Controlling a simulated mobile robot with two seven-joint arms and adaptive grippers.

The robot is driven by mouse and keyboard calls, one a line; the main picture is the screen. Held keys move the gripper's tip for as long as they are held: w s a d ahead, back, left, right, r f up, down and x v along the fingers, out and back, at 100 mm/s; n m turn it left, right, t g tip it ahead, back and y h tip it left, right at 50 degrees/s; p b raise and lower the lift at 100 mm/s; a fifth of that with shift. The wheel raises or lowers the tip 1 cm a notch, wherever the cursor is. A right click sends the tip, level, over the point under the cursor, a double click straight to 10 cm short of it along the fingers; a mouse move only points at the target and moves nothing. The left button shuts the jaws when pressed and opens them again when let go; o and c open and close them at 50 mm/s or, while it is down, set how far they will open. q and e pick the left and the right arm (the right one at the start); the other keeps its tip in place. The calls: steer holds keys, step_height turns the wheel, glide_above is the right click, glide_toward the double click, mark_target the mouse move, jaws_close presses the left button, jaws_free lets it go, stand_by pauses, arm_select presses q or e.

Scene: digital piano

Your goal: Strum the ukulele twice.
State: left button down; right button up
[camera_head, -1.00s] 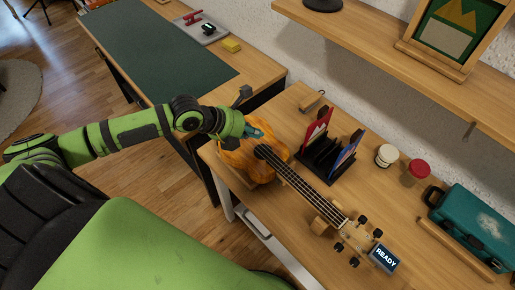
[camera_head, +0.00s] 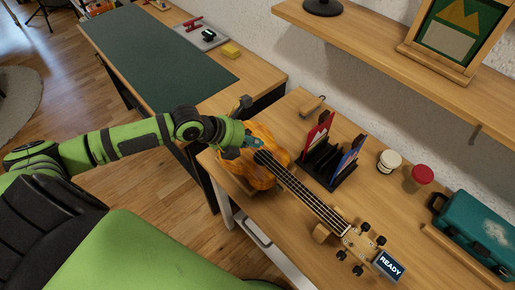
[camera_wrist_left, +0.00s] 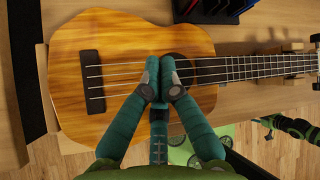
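The ukulele (camera_head: 262,172) lies face up on the wooden table, its neck running toward the lower right in the head view. My left gripper (camera_head: 256,142) is over the body by the sound hole. In the left wrist view its teal fingers (camera_wrist_left: 160,76) are together at the tips, with nothing seen between them. They cover part of the strings and sound hole edge; contact with the strings cannot be told. My right gripper is not clearly identifiable; a small green and black part shows at the right in the left wrist view.
A small display (camera_head: 390,267) reading READY stands by the headstock. A black rack (camera_head: 325,163) with red and blue items stands behind the neck. Two small jars and a teal case (camera_head: 480,232) are at the right. A shelf (camera_head: 390,50) overhangs the back.

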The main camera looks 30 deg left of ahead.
mark_target(254, 150)
stand_by(0.6)
arm_select(q)
steer(key=shift+f+b, duration=0.45)
steer(key=shift+f, duration=0.35)
stand_by(0.4)
steer(key=shift+r, duration=0.1)
steer(key=shift+r+p, duration=0.55)
steer(key=shift+r, duration=0.4)
steer(key=shift+r, duration=0.1)
step_height(254, 150, up, 5)
steer(key=p, duration=0.4)
